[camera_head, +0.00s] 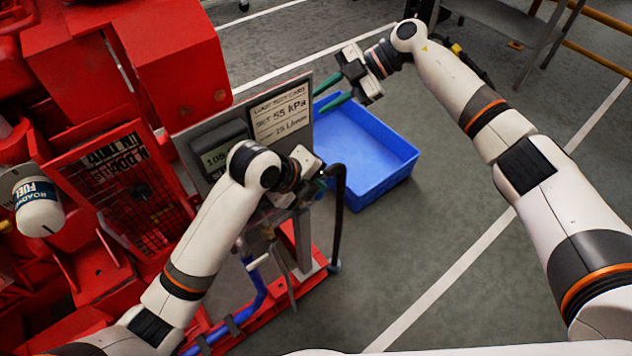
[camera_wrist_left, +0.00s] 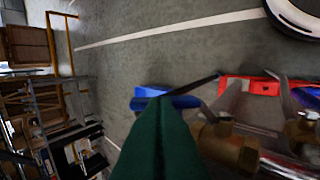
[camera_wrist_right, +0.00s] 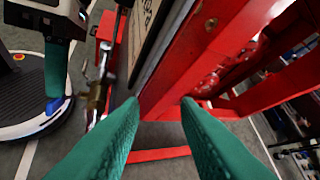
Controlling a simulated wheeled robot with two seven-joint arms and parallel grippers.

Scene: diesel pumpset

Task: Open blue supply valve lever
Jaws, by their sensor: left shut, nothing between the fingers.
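My left gripper (camera_wrist_left: 160,145) is shut and empty, its green fingers together in the left wrist view. A blue handle end (camera_wrist_left: 184,102), apparently the supply valve lever, shows just beyond the fingertips and is partly hidden by them. I cannot tell whether they touch. Brass valve bodies (camera_wrist_left: 228,142) sit to the right of the fingers. In the head view my left gripper is beside the panel and the valve area is largely hidden by my arm. My right gripper (camera_head: 336,90) is open and empty, above the blue crate's far left corner.
A blue crate (camera_head: 395,170) stands on the floor right of the panel. A test card (camera_head: 281,108) is on the panel. A blue hose (camera_head: 258,292) and dark hose (camera_head: 341,190) hang near the red frame (camera_head: 312,280).

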